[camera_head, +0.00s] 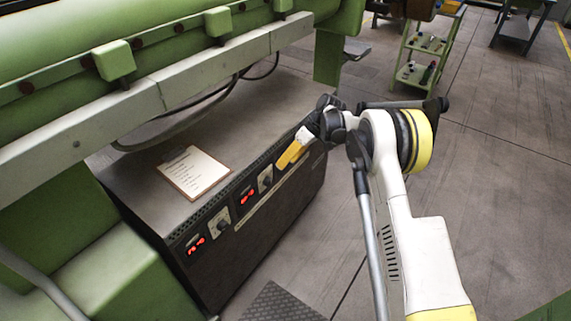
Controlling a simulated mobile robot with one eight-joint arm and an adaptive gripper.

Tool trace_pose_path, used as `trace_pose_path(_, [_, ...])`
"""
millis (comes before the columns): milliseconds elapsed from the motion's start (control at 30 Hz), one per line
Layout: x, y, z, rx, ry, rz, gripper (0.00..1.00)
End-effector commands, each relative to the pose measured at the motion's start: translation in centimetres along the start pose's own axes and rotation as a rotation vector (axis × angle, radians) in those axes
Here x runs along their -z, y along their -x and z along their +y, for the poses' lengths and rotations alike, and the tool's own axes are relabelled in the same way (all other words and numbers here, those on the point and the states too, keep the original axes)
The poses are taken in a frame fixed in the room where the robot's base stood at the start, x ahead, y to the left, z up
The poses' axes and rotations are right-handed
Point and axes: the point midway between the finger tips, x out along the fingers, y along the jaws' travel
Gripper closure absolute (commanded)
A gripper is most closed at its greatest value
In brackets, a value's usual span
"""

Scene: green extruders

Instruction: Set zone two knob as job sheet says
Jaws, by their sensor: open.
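A dark control cabinet (262,225) stands under the green machine, its front panel facing right. A knob on a pale plate (221,219) sits beside a red-lit display (196,244) at the near end. A second knob (266,179) sits beside another red display (247,195) farther along. Zone labels, digits and knob pointers are too small to read. The job sheet (194,172) lies on a clipboard on the cabinet top; its writing is illegible. My gripper (285,160) is open by the panel's upper edge, beyond the second knob. It hides the panel behind it.
The green extruder (150,60) with its pale rail overhangs the cabinet at left. A ribbed mat (282,304) lies on the floor in front. A green shelf cart (425,50) stands far back.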

Motion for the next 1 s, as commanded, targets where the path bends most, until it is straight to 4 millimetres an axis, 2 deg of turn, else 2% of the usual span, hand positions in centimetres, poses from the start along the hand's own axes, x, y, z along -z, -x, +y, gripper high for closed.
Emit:
trace_pose_path(167, [-0.1, -0.5, 0.0, -0.017, 0.007, 0.017, 0.45])
trace_pose_path(300, [-0.7, -2.3, -0.2, -0.107, 0.042, 0.109, 0.45])
trace_pose_path(433, [-1.9, -3.5, -1.4, -0.230, 0.087, 0.225, 0.45])
trace_pose_path(700, [-3.8, -3.0, -4.0, -0.395, 0.136, 0.370, 0.45])
trace_pose_path(833, [-3.7, -3.9, -3.8, -0.406, 0.140, 0.379, 0.45])
trace_pose_path(1000, [-2.6, -6.8, -2.5, -0.404, 0.141, 0.377, 0.45])
